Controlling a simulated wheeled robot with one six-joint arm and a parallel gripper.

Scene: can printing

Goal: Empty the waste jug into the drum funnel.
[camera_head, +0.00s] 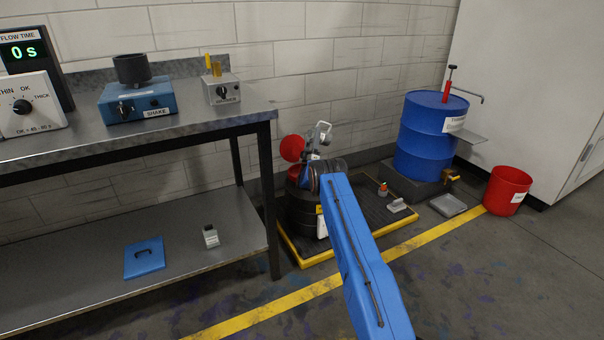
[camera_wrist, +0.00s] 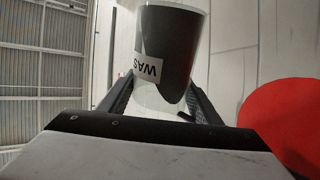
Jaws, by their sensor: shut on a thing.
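The waste jug (camera_wrist: 172,40) is a pale cylinder with dark contents and a white label whose letters "WAS" read upside down in the wrist view. My gripper (camera_wrist: 160,100) is shut on it, with one dark finger on each side. In the head view my blue arm reaches to the black drum (camera_head: 300,212), and the gripper end is above the drum top, largely hidden by my wrist. A red round lid (camera_head: 292,148) stands up at the drum; a red disc also fills the lower right of the wrist view (camera_wrist: 285,122). The funnel opening is hidden, and the jug's tilt is unclear.
The black drum stands on a yellow-edged dark tray (camera_head: 366,212). A steel bench (camera_head: 190,124) with devices is left of it. A blue drum (camera_head: 428,138) and a red bucket (camera_head: 508,190) stand right. The floor in front is clear.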

